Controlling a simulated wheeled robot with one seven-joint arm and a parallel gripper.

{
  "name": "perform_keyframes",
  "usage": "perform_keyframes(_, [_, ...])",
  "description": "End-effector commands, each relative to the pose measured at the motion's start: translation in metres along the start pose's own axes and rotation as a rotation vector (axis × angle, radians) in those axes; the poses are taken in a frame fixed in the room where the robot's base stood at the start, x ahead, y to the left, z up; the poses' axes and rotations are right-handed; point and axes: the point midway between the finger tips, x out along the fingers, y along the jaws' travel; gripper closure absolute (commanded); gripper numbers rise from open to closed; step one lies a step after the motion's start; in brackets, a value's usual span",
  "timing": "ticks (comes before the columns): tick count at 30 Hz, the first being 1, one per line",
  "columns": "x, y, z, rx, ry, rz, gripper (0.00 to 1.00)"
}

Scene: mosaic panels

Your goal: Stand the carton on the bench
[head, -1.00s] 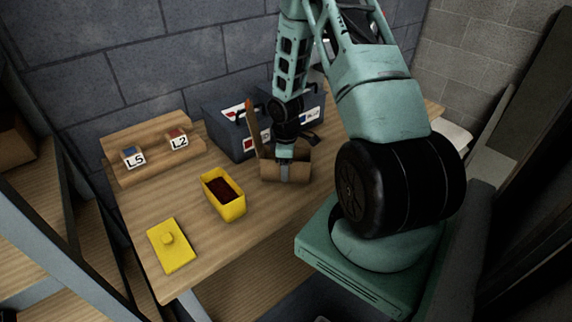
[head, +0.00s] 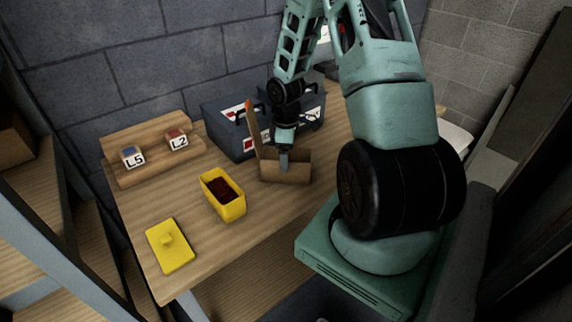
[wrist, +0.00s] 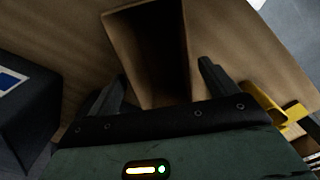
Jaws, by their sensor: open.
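The carton (head: 290,168) is a brown cardboard box resting on the wooden bench (head: 150,208), in front of dark cases. One flap stands up at its left end. In the wrist view its open, dark inside (wrist: 150,45) faces the camera. My gripper (head: 284,160) is at the carton, pointing down, with a grey finger seen against it. In the wrist view my gripper (wrist: 160,80) is open, its two fingers apart to the left and right of the carton's near end. Whether either finger touches it cannot be told.
A yellow tub (head: 231,210) with dark red contents stands left of the carton, and a yellow knobbed lid (head: 171,255) lies near the front left. A wooden rack (head: 150,178) holds blocks marked L5 and L2. Dark cases (head: 222,122) stand against the wall.

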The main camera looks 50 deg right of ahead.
Motion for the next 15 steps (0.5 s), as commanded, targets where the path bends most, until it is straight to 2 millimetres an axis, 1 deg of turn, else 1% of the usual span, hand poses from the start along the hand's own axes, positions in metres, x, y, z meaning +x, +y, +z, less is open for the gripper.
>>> perform_keyframes(1, [-0.011, 0.002, 0.000, 0.002, 0.003, 0.006, 0.15])
perform_keyframes(6, [-0.043, 0.001, 0.000, 0.002, 0.002, 0.004, 0.15])
perform_keyframes(10, [-0.060, 0.001, 0.000, 0.001, 0.001, 0.002, 0.15])
perform_keyframes(15, [-0.070, 0.000, 0.000, 0.000, -0.001, 0.000, 0.15])
